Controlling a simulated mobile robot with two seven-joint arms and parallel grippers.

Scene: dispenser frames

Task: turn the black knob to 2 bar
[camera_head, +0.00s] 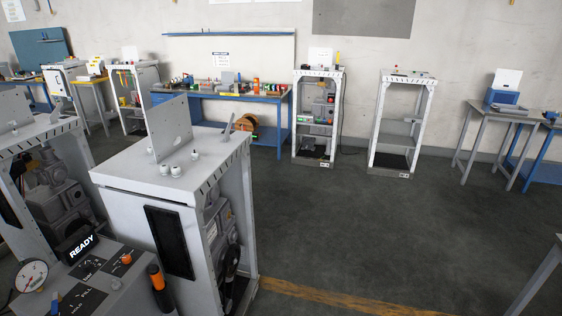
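A round white pressure gauge (31,276) with a red mark is at the lower left corner. Its needle reading is too small to tell. Beside it is a grey control box (100,300) with a lit "READY" display (80,248), dark label plates and a small orange part (126,259). A black and orange handle-like piece (158,290) stands at the box's right end. I cannot make out for sure which part is the black knob. Neither of my grippers is in view.
A tall grey dispenser frame (135,215) stands right of the control box, another at the far left. White frames (320,75) (408,78), a blue workbench (268,130) and a grey table (535,115) line the back wall. The dark floor at centre right is clear.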

